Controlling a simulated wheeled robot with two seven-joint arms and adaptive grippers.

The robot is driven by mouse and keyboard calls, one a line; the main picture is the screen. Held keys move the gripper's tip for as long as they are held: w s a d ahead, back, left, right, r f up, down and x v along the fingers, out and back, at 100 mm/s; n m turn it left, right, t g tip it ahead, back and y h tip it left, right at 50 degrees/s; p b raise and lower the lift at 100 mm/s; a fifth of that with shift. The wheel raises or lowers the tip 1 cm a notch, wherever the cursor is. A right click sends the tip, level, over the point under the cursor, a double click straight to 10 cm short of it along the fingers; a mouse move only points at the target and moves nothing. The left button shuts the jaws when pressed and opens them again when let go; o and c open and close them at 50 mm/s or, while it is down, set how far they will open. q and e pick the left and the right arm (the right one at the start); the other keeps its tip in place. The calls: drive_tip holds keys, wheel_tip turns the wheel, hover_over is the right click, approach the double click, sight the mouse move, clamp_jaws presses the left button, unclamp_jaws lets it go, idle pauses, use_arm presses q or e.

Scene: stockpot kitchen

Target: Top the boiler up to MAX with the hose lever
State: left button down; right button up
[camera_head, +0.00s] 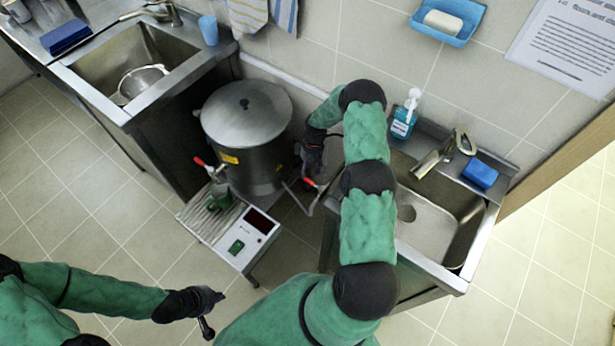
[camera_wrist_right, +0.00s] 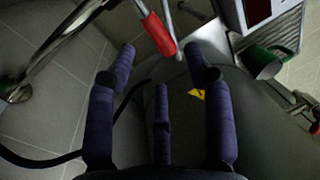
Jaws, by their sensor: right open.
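The steel boiler (camera_head: 247,115) stands lidded behind a control stand. A red-handled hose lever (camera_head: 309,182) is at its right side, on a pipe by the right sink. In the right wrist view the red lever (camera_wrist_right: 160,35) lies just beyond my fingertips, and the boiler's side (camera_wrist_right: 215,125) fills the lower right. My right gripper (camera_head: 312,160) is beside the boiler; in the wrist view its fingers (camera_wrist_right: 160,58) are spread and empty, apart from the lever. My left gripper (camera_head: 213,312) is open and empty over the floor at bottom left. The water level is not readable.
A second red-handled tap (camera_head: 203,163) sits at the boiler's front above a green mug (camera_head: 221,196). The control stand (camera_head: 232,235) has a dark display. The right sink (camera_head: 425,225) and left sink (camera_head: 110,70) flank the boiler. A black hose (camera_wrist_right: 45,161) crosses the wrist view.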

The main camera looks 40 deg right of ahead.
sight(313, 184)
drive_tip(key=shift+s+a+f+b, duration=0.1)
drive_tip(key=shift+a+f+b, duration=0.1)
drive_tip(key=shift+f, duration=0.8)
drive_tip(key=shift+a+f+b, duration=0.15)
drive_tip(key=shift+a+f, duration=0.05)
drive_tip(key=shift+f, duration=0.8)
clamp_jaws()
